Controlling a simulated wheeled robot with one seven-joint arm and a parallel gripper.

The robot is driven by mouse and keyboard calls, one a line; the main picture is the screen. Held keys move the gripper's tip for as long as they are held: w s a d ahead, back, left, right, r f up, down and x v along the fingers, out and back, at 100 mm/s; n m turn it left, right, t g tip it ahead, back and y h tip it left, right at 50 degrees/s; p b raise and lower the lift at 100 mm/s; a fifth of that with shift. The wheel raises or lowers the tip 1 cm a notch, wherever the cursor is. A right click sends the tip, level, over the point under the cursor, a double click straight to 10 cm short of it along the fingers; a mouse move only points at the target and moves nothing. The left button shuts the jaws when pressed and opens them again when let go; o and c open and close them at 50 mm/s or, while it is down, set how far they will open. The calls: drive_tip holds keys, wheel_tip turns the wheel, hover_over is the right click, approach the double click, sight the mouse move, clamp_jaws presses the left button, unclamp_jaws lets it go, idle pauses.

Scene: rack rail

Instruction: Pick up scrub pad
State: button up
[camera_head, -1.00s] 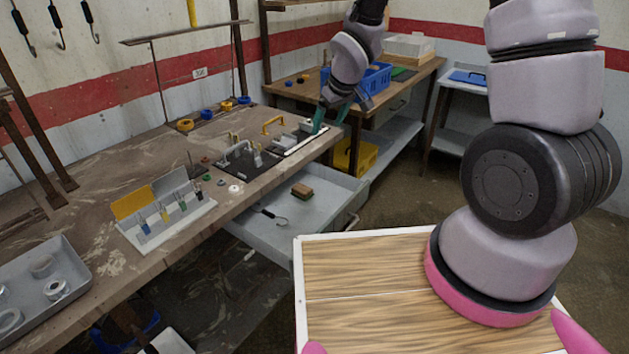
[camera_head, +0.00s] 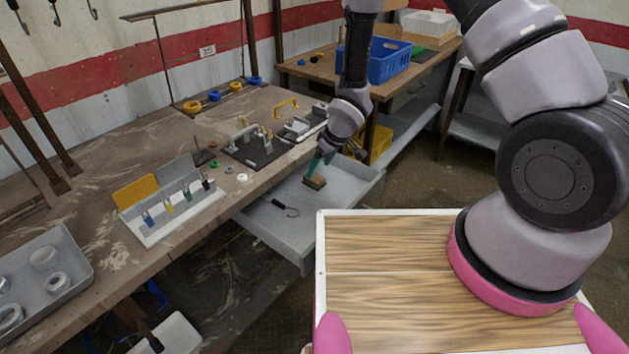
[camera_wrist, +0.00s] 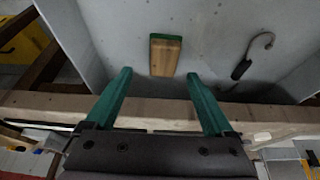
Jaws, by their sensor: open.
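The scrub pad (camera_head: 315,182), a small tan block with a green layer, lies in the open grey drawer (camera_head: 352,192) below the bench. It also shows in the wrist view (camera_wrist: 165,57), lying flat just beyond the fingertips and between their lines. My gripper (camera_head: 322,163) is over the drawer, close to the pad, with teal fingers pointing down. In the wrist view my gripper (camera_wrist: 157,76) is open and empty, its two fingers wide apart. I cannot tell the exact height of the fingertips above the pad.
A hooked black-handled tool (camera_head: 285,207) lies in the drawer, left of the pad. The wooden bench (camera_head: 110,235) edge runs along the drawer, with a padlock rack (camera_head: 172,205) on it. A blue crate (camera_head: 378,60) stands on the back table.

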sight(314, 177)
drive_tip(key=x, duration=0.4)
drive_tip(key=shift+s+a+f, duration=0.1)
drive_tip(key=shift+s+f, duration=0.15)
drive_tip(key=shift+f, duration=0.05)
drive_tip(key=shift+c, duration=0.3)
clamp_jaws()
wheel_tip(314, 177, up, 18)
idle(0.3)
